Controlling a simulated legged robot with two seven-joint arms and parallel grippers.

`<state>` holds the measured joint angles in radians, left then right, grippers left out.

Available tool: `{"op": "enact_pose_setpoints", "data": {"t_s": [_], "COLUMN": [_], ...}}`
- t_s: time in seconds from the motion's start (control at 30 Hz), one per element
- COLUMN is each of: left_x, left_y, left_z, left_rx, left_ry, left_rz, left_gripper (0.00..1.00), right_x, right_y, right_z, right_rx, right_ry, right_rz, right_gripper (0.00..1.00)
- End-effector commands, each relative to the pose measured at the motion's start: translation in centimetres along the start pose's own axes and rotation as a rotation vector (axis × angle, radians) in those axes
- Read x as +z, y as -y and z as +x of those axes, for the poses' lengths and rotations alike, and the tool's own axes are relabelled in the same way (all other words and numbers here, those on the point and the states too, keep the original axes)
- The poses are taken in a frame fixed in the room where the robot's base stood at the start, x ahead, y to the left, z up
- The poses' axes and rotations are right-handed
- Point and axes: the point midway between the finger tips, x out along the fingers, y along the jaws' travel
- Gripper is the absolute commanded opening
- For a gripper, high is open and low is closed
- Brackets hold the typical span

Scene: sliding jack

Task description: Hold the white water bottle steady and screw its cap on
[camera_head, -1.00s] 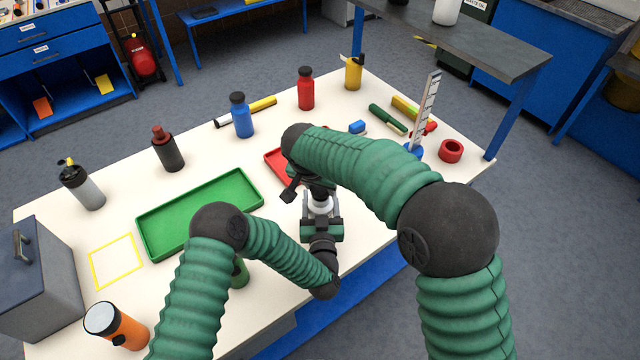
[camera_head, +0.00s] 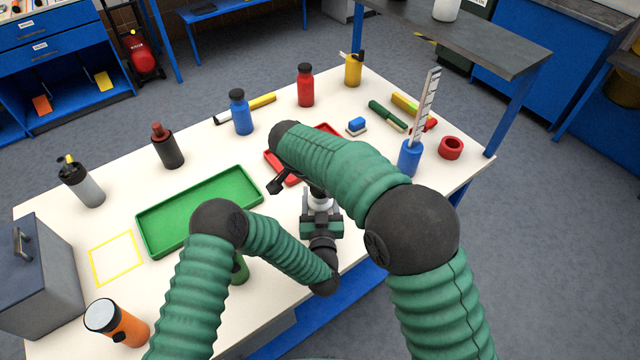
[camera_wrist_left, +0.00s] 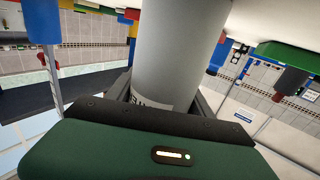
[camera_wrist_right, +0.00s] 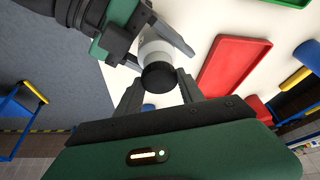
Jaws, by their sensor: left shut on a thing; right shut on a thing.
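The white water bottle (camera_head: 320,203) stands upright at the near part of the table and is largely hidden by my arms in the head view. My left gripper (camera_head: 321,217) is shut around its body; the left wrist view shows the bottle (camera_wrist_left: 182,50) between the fingers. The black cap (camera_wrist_right: 159,77) sits over the bottle's top in the right wrist view. My right gripper (camera_wrist_right: 160,88) is shut on the cap, one finger on either side. In the head view my right arm hides the cap. Whether the cap's thread is tight cannot be told.
A green tray (camera_head: 150,241) lies left of the bottle, and a red tray (camera_head: 277,169) lies behind it. Blue (camera_head: 241,117), red (camera_head: 306,90) and dark (camera_head: 168,148) bottles stand farther back. A blue holder (camera_head: 410,158) stands on the right.

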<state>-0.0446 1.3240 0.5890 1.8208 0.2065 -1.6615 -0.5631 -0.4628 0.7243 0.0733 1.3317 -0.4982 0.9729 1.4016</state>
Motion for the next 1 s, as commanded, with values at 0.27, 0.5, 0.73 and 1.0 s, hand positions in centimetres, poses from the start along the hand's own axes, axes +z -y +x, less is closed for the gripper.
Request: {"op": "enact_pose_setpoints", "data": {"t_s": [0.27,0.5,0.73,1.0], "left_x": [0.0,0.0,0.0,0.0], "left_y": [0.0,0.0,0.0,0.0], "left_z": [0.0,0.0,0.0,0.0], "left_rx": [0.001,0.001,0.001,0.001], "left_ry": [0.001,0.001,0.001,0.001], "left_rz": [0.001,0.001,0.001,0.001], "left_gripper": [0.0,0.0,0.0,0.0], "right_x": [0.0,0.0,-0.1,-1.4], "right_y": [0.0,0.0,0.0,0.1], "right_z": [-0.1,-0.1,-0.3,-3.5], "right_rx": [0.002,0.002,0.002,0.0], "right_ry": [-0.001,0.0,-0.001,-0.001], "right_rz": [0.011,0.01,0.01,0.01], "right_gripper": [0.49,0.67,0.67,0.67]}}
